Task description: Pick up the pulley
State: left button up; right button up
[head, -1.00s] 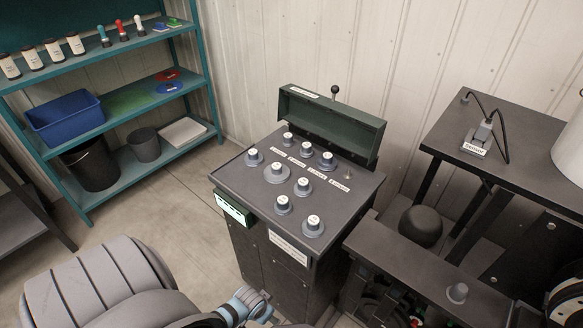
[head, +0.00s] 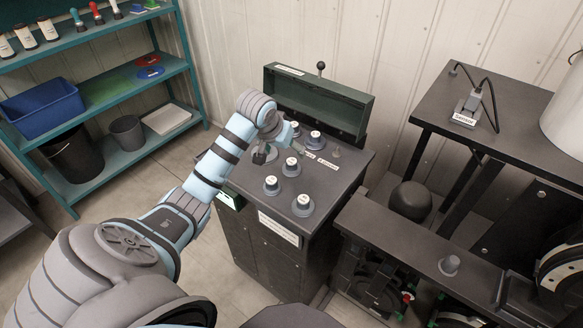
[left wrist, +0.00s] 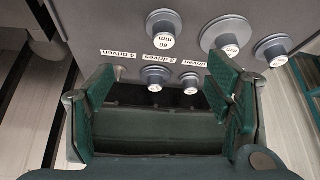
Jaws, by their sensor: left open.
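Several grey pulleys with white size labels stand on the dark top of a cabinet (head: 335,185) in the head view. Visible ones include a pulley (head: 290,168) in the middle, one at the front left (head: 271,187), one at the front right (head: 303,206) and one at the back (head: 315,140). My left gripper (head: 264,152) is over the left part of the top and hides some pulleys. In the left wrist view the gripper (left wrist: 162,72) is open, with nothing held. Two small pulleys (left wrist: 155,76) (left wrist: 190,82) show between its fingers, and a pulley marked 60 mm (left wrist: 163,28) lies beyond.
An open green lid or box (head: 318,100) stands at the cabinet's back edge. A dark bench (head: 400,235) with a round black knob (head: 410,200) is to the right. A teal shelf (head: 110,85) with a blue bin (head: 42,108) is at the left.

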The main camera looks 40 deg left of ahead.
aim_at(291, 162)
pick_arm(q)
jog(key=b+x, duration=0.1)
jog(key=x, duration=0.7)
jog(key=b+x, duration=0.1)
jog(key=x, duration=0.3)
jog(key=shift+s+a+f+b, duration=0.15)
jog(key=shift+a+b, duration=0.15)
jog(key=shift+a, duration=0.05)
jog(key=shift+s, duration=0.1)
jog(key=c, duration=1.5)
